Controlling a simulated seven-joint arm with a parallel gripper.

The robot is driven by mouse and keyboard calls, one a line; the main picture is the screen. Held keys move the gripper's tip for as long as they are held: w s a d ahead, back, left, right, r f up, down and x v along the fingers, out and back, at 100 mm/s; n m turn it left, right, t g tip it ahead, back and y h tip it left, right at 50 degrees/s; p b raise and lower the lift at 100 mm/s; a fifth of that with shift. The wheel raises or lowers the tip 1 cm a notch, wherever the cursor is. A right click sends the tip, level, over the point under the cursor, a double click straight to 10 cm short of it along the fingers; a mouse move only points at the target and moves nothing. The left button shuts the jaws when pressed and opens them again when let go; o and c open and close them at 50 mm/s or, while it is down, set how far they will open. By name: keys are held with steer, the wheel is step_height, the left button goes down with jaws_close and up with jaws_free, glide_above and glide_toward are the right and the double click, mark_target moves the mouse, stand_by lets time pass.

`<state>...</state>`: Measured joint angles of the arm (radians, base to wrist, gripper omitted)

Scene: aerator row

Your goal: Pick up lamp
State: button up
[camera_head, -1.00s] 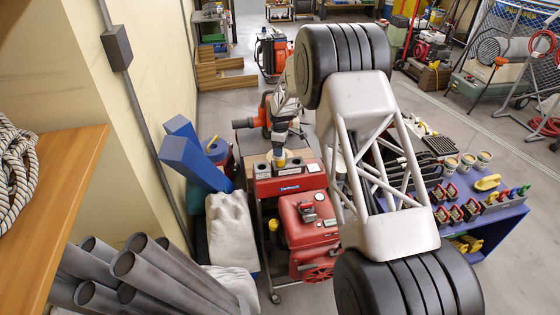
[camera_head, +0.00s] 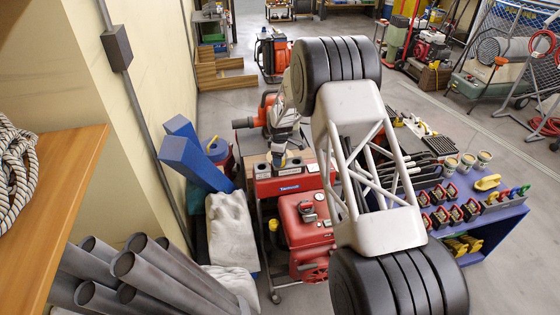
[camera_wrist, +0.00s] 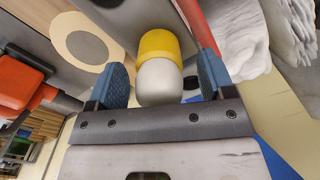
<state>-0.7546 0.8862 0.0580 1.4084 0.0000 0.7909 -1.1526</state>
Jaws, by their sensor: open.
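A rounded yellow and white thing, apparently the lamp (camera_wrist: 160,80), fills the middle of the wrist view. My gripper (camera_wrist: 163,62) is open, with one blue finger on each side of it. Narrow gaps seem to show at both sides; any contact deeper down cannot be told. In the head view my gripper (camera_head: 280,150) points down at the top of a red stand (camera_head: 290,185), at its middle holder. There the lamp is mostly hidden by my gripper.
The stand has round dark holders on both sides of my gripper. A red machine (camera_head: 306,222) stands in front. Blue beams (camera_head: 190,160) lean at the left. A blue bench (camera_head: 490,220) with several small tools is at the right. Grey pipes (camera_head: 150,280) fill the lower left.

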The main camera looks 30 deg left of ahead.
steer(key=shift+f, duration=0.45)
steer(key=shift+c, duration=0.4)
steer(key=c, duration=0.9)
